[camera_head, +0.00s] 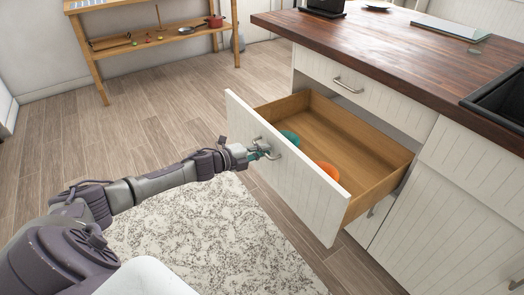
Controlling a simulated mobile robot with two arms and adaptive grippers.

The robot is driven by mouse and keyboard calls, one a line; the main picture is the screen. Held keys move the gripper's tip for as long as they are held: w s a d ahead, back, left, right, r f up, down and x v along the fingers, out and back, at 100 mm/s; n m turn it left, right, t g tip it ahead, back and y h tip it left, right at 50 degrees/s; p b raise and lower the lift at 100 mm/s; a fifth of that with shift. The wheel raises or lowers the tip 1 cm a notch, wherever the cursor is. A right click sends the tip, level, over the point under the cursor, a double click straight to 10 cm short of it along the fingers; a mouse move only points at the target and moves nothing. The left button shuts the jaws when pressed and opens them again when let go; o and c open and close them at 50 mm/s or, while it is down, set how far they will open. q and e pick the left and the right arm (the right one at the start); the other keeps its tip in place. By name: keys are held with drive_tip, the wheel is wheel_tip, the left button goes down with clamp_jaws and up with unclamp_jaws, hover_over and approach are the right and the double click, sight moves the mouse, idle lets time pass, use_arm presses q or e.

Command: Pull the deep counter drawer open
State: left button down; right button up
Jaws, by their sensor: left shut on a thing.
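The deep counter drawer (300,183) has a white front and a brown wooden box. It stands pulled well out from the counter. My left gripper (262,150) is at the drawer's metal handle (268,146) on the front face and is shut on it. Inside the drawer lie a teal round thing (290,136) near the front left and an orange round thing (328,170) near the front right; the drawer front partly hides both. My right gripper is not in view.
The counter (400,50) has a dark wooden top and a black sink (500,97) at the right. A shut upper drawer (365,88) sits above the open one. A patterned rug (205,235) lies below. A wooden shelf (150,40) stands at the back left, with free floor between.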

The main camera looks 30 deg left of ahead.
use_arm(q)
drive_tip(key=c, duration=1.2)
unclamp_jaws()
drive_tip(key=shift+v, duration=5.95)
drive_tip(key=shift+a+f, duration=0.1)
